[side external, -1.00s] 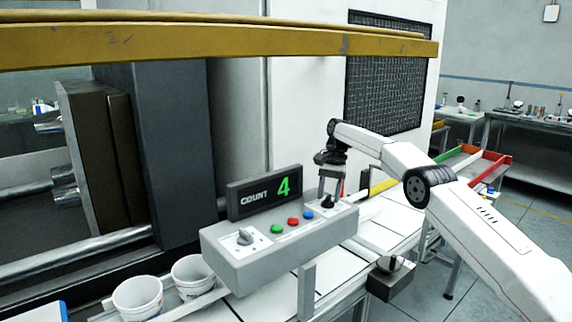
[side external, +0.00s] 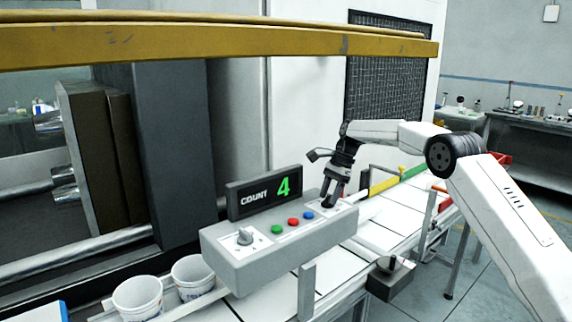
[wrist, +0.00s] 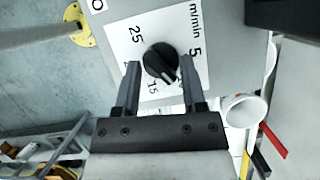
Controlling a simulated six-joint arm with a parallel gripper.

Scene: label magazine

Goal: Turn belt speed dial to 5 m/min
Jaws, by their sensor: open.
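The belt speed dial (wrist: 156,58) is a round black knob on a white scale plate (wrist: 122,42) marked 25, 15, 5 and m/min. Its white pointer line faces the lower right in the wrist view, between the 15 and the 5. My gripper (wrist: 161,62) is open, with one finger on each side of the knob. I cannot tell whether either finger touches it. The fingers hide part of the scale. In the side view my gripper (side external: 331,203) is tilted over the right end of the grey control box (side external: 270,256) and hides most of the dial.
The box also carries green (side external: 277,230), red (side external: 293,222) and blue (side external: 308,215) buttons and another knob (side external: 244,237). A display (side external: 265,196) behind reads COUNT 4. White cups (side external: 138,299) stand at the lower left. A yellow beam (side external: 220,43) crosses above.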

